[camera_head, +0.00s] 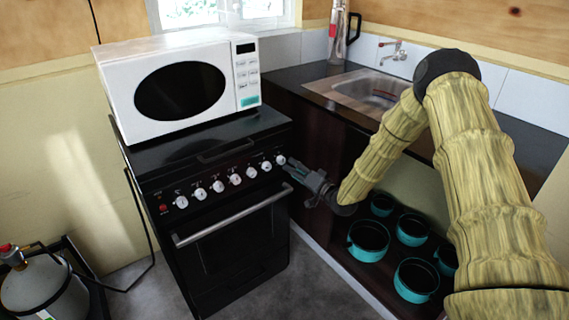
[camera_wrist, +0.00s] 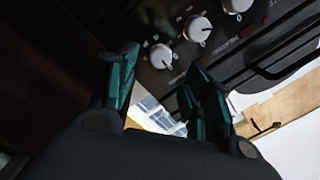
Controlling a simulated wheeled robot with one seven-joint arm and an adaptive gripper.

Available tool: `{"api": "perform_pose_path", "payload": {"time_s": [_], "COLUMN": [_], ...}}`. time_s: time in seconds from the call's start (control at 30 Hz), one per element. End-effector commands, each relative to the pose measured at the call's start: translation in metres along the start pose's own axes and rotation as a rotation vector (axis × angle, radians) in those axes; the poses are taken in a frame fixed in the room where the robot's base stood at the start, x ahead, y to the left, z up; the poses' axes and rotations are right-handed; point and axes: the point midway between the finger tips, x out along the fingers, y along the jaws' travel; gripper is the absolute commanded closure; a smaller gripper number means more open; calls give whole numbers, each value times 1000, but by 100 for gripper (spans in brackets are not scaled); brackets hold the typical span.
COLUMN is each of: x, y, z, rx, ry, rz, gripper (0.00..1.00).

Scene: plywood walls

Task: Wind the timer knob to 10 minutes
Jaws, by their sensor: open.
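The black stove (camera_head: 225,225) has a front panel with a row of several white knobs. The rightmost white knob (camera_head: 280,160) is nearest my gripper (camera_head: 291,163). In the wrist view my gripper (camera_wrist: 160,65) is open, with teal fingers. That end knob (camera_wrist: 162,56) shows in line with the gap between the fingertips. I cannot tell whether a finger touches it. Two more knobs, a middle one (camera_wrist: 197,28) and a further one (camera_wrist: 237,5), lie up and right. The markings around the knobs are too small to read, so I cannot tell which is the timer.
A white microwave (camera_head: 180,82) stands on the stove. The stove's oven handle (camera_head: 235,216) runs below the knobs. Right of the stove is a dark counter with a metal sink (camera_head: 367,90). Teal pots (camera_head: 368,240) stand on the shelf below. A gas cylinder (camera_head: 38,288) stands at lower left.

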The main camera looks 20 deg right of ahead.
Motion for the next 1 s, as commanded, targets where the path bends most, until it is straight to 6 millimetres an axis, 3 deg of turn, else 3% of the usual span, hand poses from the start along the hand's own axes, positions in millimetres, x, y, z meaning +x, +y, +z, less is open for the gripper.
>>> {"api": "perform_pose_path", "payload": {"time_s": [0.2, 0.4, 0.8, 0.87, 1.0], "x": [35, 54, 60, 60, 60], "y": [-1, 0, 0, 0, 0], "z": [1, 1, 1, 1, 1], "rx": [-2, -2, -1, -1, -1], "ry": [-2, -1, -1, -1, -1], "rz": [-1, 0, 1, 1, 1], "gripper": [49, 49, 49, 57, 82]}}
